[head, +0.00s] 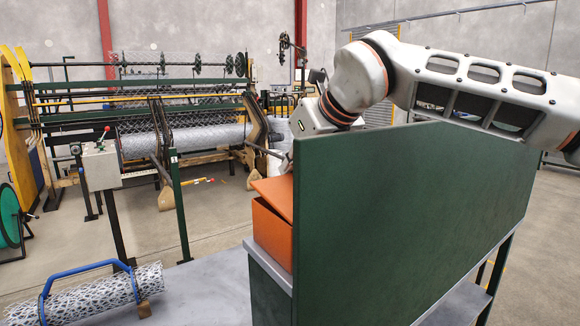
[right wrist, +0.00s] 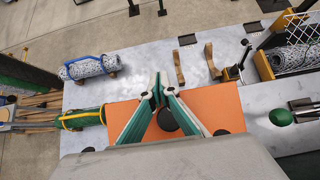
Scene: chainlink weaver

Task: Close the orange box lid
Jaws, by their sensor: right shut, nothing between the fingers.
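The orange box (head: 271,238) stands on a grey surface, partly hidden behind a green panel. Its orange lid (head: 274,192) sits over it, tilted, with its edge apart from the box rim at the visible left corner. My right arm reaches over the panel, and my right gripper (head: 287,163) is just above the lid, partly hidden by the panel. In the right wrist view the fingers (right wrist: 159,84) meet at their tips, shut and empty, over the orange lid (right wrist: 222,104). I cannot tell whether they touch it. My left gripper is not in view.
The green panel (head: 400,215) stands high beside the box, under my right arm. A mesh roll with a blue handle (head: 92,296) lies on the grey table (head: 200,290) at the front left. A weaving machine (head: 160,130) stands behind.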

